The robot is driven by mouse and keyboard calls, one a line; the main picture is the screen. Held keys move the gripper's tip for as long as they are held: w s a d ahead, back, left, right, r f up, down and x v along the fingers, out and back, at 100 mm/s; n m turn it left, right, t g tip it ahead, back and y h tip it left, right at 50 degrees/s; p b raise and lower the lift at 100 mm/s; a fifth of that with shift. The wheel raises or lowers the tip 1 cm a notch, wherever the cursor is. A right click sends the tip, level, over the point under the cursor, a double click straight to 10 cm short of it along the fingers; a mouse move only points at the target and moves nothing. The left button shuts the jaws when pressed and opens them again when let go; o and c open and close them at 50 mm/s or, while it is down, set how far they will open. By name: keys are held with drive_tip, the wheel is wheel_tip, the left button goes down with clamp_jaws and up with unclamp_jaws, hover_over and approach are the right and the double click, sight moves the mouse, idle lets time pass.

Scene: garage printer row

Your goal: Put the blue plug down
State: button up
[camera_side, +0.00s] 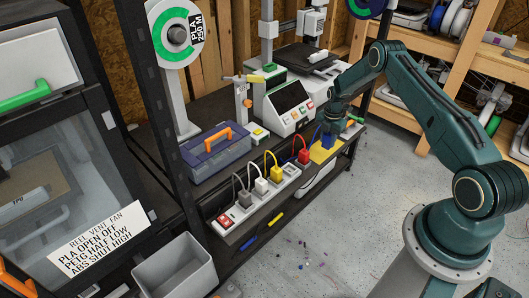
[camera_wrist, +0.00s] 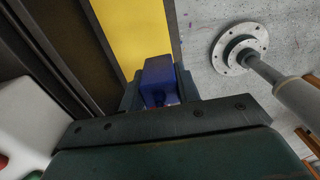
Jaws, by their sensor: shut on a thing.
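My gripper (camera_side: 332,122) is shut on the blue plug (camera_side: 327,141), over the yellow mat (camera_side: 318,156) at the right end of the shelf. In the wrist view the blue plug (camera_wrist: 159,76) sits between the two fingers, with the yellow mat (camera_wrist: 135,30) beyond it. I cannot tell whether the plug touches the mat.
A printer (camera_side: 290,103) stands behind the strip, and a blue toolbox (camera_side: 215,152) with an orange handle is to its left. The shelf's front edge runs close by the mat, with grey floor (camera_side: 350,215) below. A dark post (camera_side: 165,120) stands at left.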

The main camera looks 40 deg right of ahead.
sight(327, 146)
drive_tip(key=shift+f, duration=0.1)
drive_tip(key=shift+f, duration=1.8)
drive_tip(key=shift+f, duration=0.1)
drive_tip(key=o, duration=1)
wheel_tip(327, 146, up, 12)
drive_tip(key=shift+r, duration=0.15)
